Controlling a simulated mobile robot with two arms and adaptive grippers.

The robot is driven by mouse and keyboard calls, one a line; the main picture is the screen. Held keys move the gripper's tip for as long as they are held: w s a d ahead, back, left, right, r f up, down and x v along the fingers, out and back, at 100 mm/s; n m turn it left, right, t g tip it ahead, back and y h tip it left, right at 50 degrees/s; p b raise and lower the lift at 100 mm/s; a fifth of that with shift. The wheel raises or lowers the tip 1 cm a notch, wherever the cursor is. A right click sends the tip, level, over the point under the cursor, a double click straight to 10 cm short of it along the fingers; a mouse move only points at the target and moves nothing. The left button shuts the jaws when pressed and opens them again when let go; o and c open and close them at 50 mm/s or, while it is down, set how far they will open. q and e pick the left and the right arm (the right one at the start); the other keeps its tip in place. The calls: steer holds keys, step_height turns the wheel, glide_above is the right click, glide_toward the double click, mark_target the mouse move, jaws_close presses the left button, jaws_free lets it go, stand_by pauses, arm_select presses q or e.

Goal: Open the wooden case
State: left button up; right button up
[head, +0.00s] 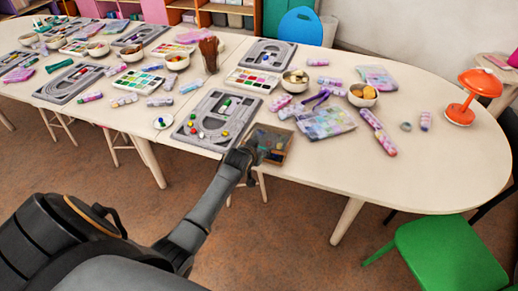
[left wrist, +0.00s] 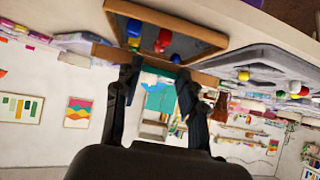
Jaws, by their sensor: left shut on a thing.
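The wooden case (head: 288,151) is a shallow brown-framed box at the front edge of the table. Several coloured beads show inside it, and it also shows at the top of the left wrist view (left wrist: 222,42). My left gripper (head: 250,154) is at the left side of the case in the head view. In the left wrist view the fingers (left wrist: 160,76) reach a wooden edge of the case and are shut on it. The fingers partly hide that edge. I cannot tell whether the lid is raised. My right gripper is not in view.
A grey bead board (head: 206,136) lies close to the left of the case. A patterned pouch (head: 327,122), bead tubes (head: 379,133) and bowls (head: 362,95) lie to its right. An orange lamp (head: 477,90) and a green chair (head: 445,252) are farther right. The table's front right is clear.

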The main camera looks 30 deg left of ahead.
arm_select(q)
steer(key=r+p, duration=0.1)
steer(key=p, duration=0.1)
steer(key=w+r+g+p, duration=0.1)
steer(key=p, duration=0.1)
steer(key=shift+w+a+r+g, duration=0.1)
steer(key=shift+r+g, duration=0.2)
steer(key=shift+r, duration=0.05)
steer(key=shift+r, duration=0.1)
steer(key=r+p, duration=0.1)
steer(key=w+r+g+p, duration=0.1)
steer(key=shift+a+h+p, duration=0.15)
steer(key=shift+h+p, duration=0.15)
steer(key=shift+w+a+r+g+p, duration=0.15)
steer(key=shift+w+r+g+p, duration=0.35)
steer(key=shift+g, duration=0.1)
